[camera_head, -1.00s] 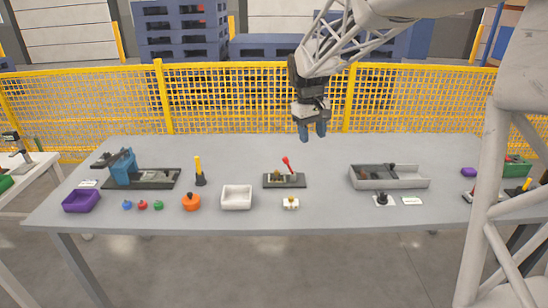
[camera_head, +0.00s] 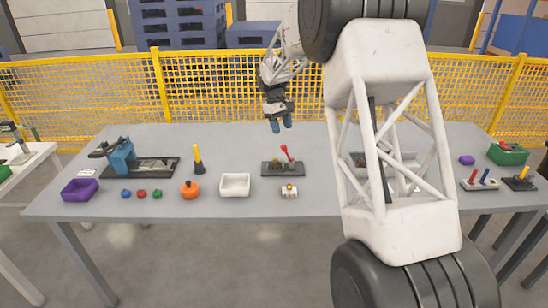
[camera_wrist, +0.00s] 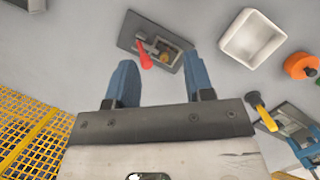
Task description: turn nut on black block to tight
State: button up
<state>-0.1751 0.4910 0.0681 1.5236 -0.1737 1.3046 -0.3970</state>
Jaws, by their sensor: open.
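A dark block-like plate (camera_head: 270,171) lies near the middle of the table, with a red-handled lever (camera_head: 285,150) and a small brass part on it. In the wrist view the dark plate (camera_wrist: 131,31) lies beyond my fingertips, with the red lever (camera_wrist: 145,57) and a round brass part (camera_wrist: 165,57). I cannot tell whether this brass part is the nut. My gripper (camera_head: 281,126) hangs above the table behind the plate, blue fingers pointing down. It also shows in the wrist view (camera_wrist: 158,72), open and empty, apart from everything.
A white tray (camera_head: 235,194), an orange pot (camera_head: 189,190) and a small white block with a brass top (camera_head: 289,191) stand near the front. A blue vise-like tool (camera_head: 122,157) is at left. My arm hides much of the right side, including most of a grey tray.

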jog(key=n, duration=0.1)
send_near(275, 159)
jog(key=f, duration=0.1)
jog(key=shift+w+a+f+g+h, duration=0.15)
jog(key=shift+w+a+g+h, duration=0.1)
jog(key=shift+g+h, duration=0.2)
jog(key=shift+d+f, duration=0.1)
jog(key=shift+x, duration=3.7)
grip_shut()
jog(key=shift+f+m+g+y, duration=0.1)
jog(key=shift+m+g+y, duration=0.15)
jog(key=shift+m, duration=0.35)
